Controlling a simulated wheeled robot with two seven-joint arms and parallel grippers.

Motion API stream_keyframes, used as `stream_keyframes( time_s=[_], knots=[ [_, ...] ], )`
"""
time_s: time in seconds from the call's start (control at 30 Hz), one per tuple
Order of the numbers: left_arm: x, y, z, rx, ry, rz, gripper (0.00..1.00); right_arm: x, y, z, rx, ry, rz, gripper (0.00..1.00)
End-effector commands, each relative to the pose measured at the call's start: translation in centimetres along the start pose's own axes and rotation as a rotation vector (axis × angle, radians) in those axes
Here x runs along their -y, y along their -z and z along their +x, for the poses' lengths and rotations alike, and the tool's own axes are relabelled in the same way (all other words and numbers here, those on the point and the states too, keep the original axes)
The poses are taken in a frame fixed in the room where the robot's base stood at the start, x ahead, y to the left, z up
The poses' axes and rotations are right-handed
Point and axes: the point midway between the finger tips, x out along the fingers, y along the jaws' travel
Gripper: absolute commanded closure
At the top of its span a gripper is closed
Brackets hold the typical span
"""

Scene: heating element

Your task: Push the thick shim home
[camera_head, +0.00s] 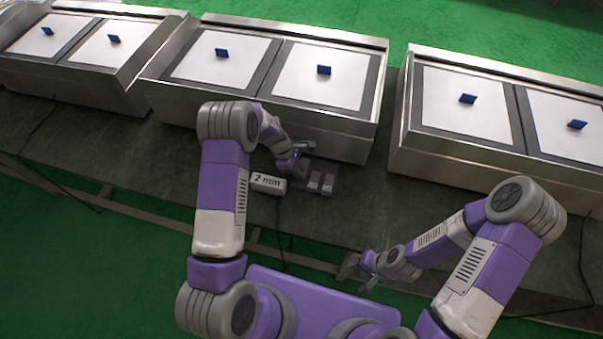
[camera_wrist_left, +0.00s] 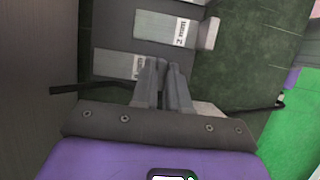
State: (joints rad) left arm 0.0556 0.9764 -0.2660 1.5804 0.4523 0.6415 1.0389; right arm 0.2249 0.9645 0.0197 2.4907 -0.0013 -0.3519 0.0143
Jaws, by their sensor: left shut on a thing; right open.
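My left gripper (camera_head: 300,152) is at the front face of the middle steel unit, just above the dark shim tray (camera_head: 318,192). In the left wrist view its fingers (camera_wrist_left: 166,68) are close together on a thin piece, mostly hidden between them; I cannot tell whether it is the thick shim. A grey shim labelled 2 mm (camera_wrist_left: 178,30) lies ahead of the fingertips. Another labelled grey shim (camera_wrist_left: 115,63) lies just left of them, its label partly hidden. My right gripper (camera_head: 365,268) is open and empty near the front edge of the bench.
The middle steel unit (camera_head: 262,117) has two white plates with blue tabs. Similar units stand at left (camera_head: 85,86) and right (camera_head: 440,160). A pale 2 mm sign block (camera_head: 268,183) is left of the tray. The dark bench (camera_head: 370,215) is clear right of the tray.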

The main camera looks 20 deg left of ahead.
Motion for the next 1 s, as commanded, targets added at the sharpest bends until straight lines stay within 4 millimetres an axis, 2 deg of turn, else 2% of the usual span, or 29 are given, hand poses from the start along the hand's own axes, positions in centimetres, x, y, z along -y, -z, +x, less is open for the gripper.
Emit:
stream_keyframes(
  time_s=[0.07, 0.1, 0.2, 0.23, 0.57, 0.9, 1.0],
  knots=[
    [0.0, 0.0, 0.0, 0.001, 0.000, -0.001, 1.00, 0.0, 0.0, 0.0, 0.000, 0.000, 0.000, 0.57],
    [0.0, 0.0, 0.0, 0.001, 0.000, -0.001, 0.81, 0.0, 0.0, 0.0, 0.000, 0.000, 0.000, 0.57],
    [0.0, -0.1, 0.0, 0.001, 0.001, 0.000, 0.66, 0.0, 0.0, 0.0, 0.000, 0.000, 0.000, 0.57],
    [0.0, -0.1, 0.0, 0.000, 0.001, 0.001, 0.64, 0.0, 0.0, 0.0, 0.000, 0.000, 0.000, 0.57],
    [0.0, -0.1, -0.5, 0.000, 0.000, 0.001, 0.64, 0.1, 0.0, -0.2, 0.000, 0.000, 0.000, 0.57],
    [-0.1, -0.2, -6.0, 0.000, -0.002, 0.000, 0.64, 0.7, -0.1, -1.8, 0.000, 0.000, 0.000, 0.57],
    [0.0, -0.1, -7.0, 0.000, 0.000, 0.000, 0.64, 0.8, -0.1, -2.0, 0.000, 0.000, 0.000, 0.57]
  ],
)
